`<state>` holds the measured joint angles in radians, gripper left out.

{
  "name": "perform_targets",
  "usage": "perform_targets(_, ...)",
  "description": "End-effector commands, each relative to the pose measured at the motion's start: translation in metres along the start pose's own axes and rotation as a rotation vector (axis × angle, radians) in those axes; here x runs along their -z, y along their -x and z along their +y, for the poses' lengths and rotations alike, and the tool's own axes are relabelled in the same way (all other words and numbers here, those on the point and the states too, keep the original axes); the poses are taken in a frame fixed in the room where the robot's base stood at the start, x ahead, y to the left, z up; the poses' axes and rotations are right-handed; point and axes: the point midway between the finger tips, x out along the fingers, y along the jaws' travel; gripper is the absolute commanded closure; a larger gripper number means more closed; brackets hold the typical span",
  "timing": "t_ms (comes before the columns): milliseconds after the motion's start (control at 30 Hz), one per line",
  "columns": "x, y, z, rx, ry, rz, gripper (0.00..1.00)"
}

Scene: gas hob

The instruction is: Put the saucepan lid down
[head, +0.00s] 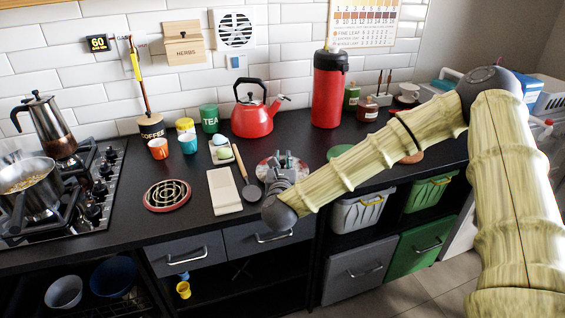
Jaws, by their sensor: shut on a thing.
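The saucepan lid (264,169) is a pale, glassy disc with reddish patches, on or just above the dark worktop right of the black spoon. My gripper (285,163) is over its middle and shut on it. My gripper and wrist hide the grip point and much of the lid. I cannot tell whether its rim touches the worktop. The steel saucepan (33,190) stands uncovered on the hob at the far left, with yellowish food inside.
A red-rimmed coil trivet (167,195), a pale board (224,191) and a black spoon (251,190) lie left of my gripper. A red kettle (255,118) and red flask (327,95) stand behind. My arm spans the right side. The worktop's front edge is close.

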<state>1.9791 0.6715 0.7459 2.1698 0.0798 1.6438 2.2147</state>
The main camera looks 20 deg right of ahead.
Motion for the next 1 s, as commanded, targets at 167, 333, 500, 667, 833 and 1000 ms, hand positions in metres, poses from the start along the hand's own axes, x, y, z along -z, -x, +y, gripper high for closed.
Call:
perform_targets(167, 0.0045, -0.0002, 0.0000, 0.000, -0.001, 0.000, 1.00)
perform_targets(333, 0.0067, -0.0003, 0.0000, 0.000, -0.001, 0.000, 1.00)
perform_targets(500, 0.0063, -0.0002, -0.0001, 0.000, 0.000, 0.000, 0.63)
perform_targets(667, 0.0062, -0.0002, -0.0001, 0.000, 0.000, 0.000, 0.59)
perform_targets(833, 0.0056, -0.0002, 0.0000, 0.000, 0.000, 0.000, 0.59)
perform_targets(1000, -0.0022, 0.0001, 0.0002, 0.000, 0.001, -0.001, 0.59)
